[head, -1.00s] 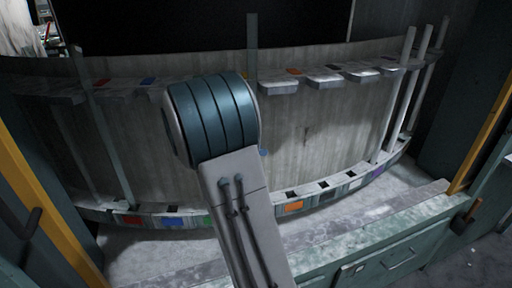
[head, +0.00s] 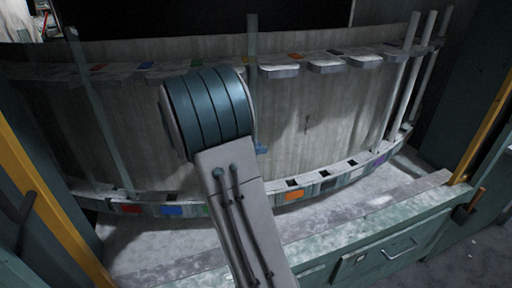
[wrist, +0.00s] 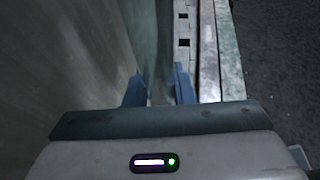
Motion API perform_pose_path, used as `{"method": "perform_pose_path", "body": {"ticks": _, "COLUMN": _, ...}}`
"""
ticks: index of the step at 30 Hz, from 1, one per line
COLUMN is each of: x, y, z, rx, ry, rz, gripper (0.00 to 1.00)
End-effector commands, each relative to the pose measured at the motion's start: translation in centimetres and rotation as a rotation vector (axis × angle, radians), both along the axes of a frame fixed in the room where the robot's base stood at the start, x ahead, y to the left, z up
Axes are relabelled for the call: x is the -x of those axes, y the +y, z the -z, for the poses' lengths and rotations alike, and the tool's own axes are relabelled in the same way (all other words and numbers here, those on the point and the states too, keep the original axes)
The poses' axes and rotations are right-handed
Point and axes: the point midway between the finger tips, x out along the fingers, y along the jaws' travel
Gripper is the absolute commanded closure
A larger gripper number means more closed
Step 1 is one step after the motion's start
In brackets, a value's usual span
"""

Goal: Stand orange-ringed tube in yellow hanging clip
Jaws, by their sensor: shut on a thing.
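My gripper (wrist: 158,90) has its two blue fingers closed around a greenish see-through tube (wrist: 163,40) in the wrist view. In the head view my arm hides most of the gripper; only a small blue part shows beside the arm. An upright tube (head: 252,35) rises behind the arm there and looks like the held one. No orange ring shows on it. The curved rack has an upper row of clips (head: 327,67) and a lower row of sockets with coloured patches.
Upright tubes stand in the rack at the left (head: 97,110) and several at the right (head: 402,75). An orange patch (head: 295,57) marks the upper row, another (head: 293,196) the lower. A ledge with drawers (head: 380,258) runs in front. The curved wall (head: 310,110) is close behind.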

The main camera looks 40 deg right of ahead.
Motion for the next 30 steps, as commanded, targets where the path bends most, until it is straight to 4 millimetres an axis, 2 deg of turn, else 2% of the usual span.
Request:
{"method": "perform_pose_path", "body": {"ticks": 7, "x": 0.0, "y": 0.0, "z": 0.0, "rx": 0.000, "ry": 0.000, "rz": 0.000, "gripper": 1.00}}
{"method": "perform_pose_path", "body": {"ticks": 8, "x": 0.0, "y": 0.0, "z": 0.0, "rx": 0.000, "ry": 0.000, "rz": 0.000, "gripper": 0.75}}
{"method": "perform_pose_path", "body": {"ticks": 10, "x": 0.0, "y": 0.0, "z": 0.0, "rx": 0.000, "ry": 0.000, "rz": 0.000, "gripper": 0.55}}
{"method": "perform_pose_path", "body": {"ticks": 11, "x": 0.0, "y": 0.0, "z": 0.0, "rx": 0.000, "ry": 0.000, "rz": 0.000, "gripper": 0.52}}
{"method": "perform_pose_path", "body": {"ticks": 22, "x": -0.1, "y": 0.6, "z": -0.3, "rx": 0.000, "ry": -0.002, "rz": -0.002, "gripper": 0.52}}
{"method": "perform_pose_path", "body": {"ticks": 26, "x": -0.2, "y": 2.5, "z": -1.1, "rx": -0.001, "ry": -0.004, "rz": -0.004, "gripper": 0.52}}
{"method": "perform_pose_path", "body": {"ticks": 30, "x": -0.4, "y": 5.5, "z": -2.3, "rx": -0.001, "ry": -0.003, "rz": -0.006, "gripper": 0.52}}
